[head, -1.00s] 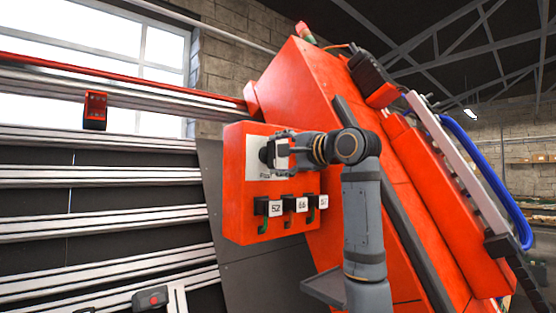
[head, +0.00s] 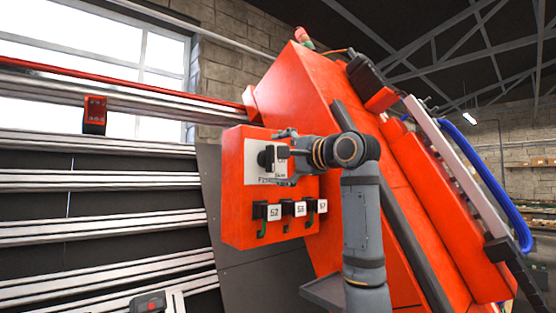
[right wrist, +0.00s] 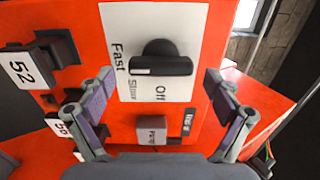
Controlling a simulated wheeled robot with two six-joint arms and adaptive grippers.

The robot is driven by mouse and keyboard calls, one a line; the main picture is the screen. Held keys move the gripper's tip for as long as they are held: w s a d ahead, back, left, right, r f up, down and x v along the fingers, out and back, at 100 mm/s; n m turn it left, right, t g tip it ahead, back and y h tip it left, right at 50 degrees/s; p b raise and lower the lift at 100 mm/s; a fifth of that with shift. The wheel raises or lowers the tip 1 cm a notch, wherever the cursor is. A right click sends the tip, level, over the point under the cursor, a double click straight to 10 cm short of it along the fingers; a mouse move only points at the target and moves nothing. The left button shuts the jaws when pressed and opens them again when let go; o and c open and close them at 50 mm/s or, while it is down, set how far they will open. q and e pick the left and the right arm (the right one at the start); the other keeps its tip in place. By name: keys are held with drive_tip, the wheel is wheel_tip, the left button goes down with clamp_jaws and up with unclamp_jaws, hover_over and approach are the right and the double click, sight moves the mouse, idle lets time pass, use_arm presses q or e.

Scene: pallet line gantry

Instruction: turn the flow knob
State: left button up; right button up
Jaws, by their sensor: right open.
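The flow knob (head: 266,157) is black, on a white plate (head: 252,171) on a red control box (head: 232,200). In the right wrist view the knob (right wrist: 160,57) lies crosswise, a pale mark near its left end. "Fast" and "Slow" are printed left of and below that end, "Off" below the middle. I cannot tell which word it points at. My right gripper (head: 289,157) is open in front of the plate. My left gripper is not in view.
Below the plate several black blocks with numbered white tags (head: 274,212) stick out from the box. The wrist view shows a grey-pink button (right wrist: 153,129) near the knob. A sloping red machine housing (head: 305,90) stands behind my right arm. Metal rails (head: 100,228) run along the left.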

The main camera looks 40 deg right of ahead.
drive_tip(key=s, duration=1.2)
drive_tip(key=shift+d, duration=0.4)
